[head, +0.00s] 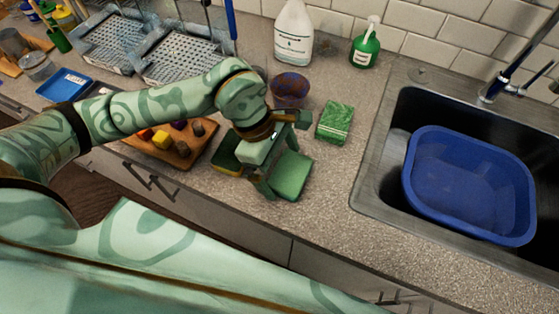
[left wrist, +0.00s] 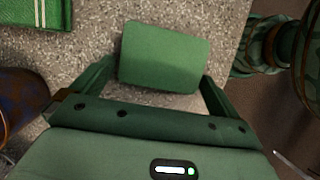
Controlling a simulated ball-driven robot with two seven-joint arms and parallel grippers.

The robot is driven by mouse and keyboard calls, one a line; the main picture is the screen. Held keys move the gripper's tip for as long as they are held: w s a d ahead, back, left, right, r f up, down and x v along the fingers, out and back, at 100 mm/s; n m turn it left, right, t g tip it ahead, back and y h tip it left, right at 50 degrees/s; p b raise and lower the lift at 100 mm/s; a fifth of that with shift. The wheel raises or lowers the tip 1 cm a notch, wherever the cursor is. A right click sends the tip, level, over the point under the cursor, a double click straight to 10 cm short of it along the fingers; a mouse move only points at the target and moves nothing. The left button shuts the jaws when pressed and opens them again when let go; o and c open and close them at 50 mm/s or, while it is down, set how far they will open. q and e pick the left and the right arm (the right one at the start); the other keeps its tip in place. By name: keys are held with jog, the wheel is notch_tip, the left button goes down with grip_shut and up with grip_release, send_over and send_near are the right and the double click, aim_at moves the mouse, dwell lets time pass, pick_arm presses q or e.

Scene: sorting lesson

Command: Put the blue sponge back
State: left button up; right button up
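No blue sponge shows; the sponge at my left gripper (head: 284,158) looks plain green. This green sponge (head: 290,175) is near the counter's front edge, just right of the gripper. In the left wrist view the green sponge (left wrist: 164,55) is just ahead of the left gripper (left wrist: 158,75), whose fingers are spread wide on either side. I see no clear grip, and whether the fingertips touch it is hard to tell. A yellow and dark green sponge (head: 227,156) lies left of the gripper, partly hidden by it. My right gripper is not clearly seen.
A patterned green block (head: 335,121) and a dark bowl (head: 290,89) stand behind the gripper. A wooden board with coloured blocks (head: 163,150) lies left. A blue basin (head: 468,190) fills the sink at right. White (head: 293,35) and green (head: 365,49) bottles stand at the back.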

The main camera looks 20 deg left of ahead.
pick_arm(q)
jog(key=shift+r, duration=0.35)
jog(key=p+v, duration=0.1)
jog(key=v, duration=1)
jog(key=shift+a+r+p, duration=0.2)
jog(key=shift+r+p, duration=0.05)
jog(key=shift+p, duration=0.15)
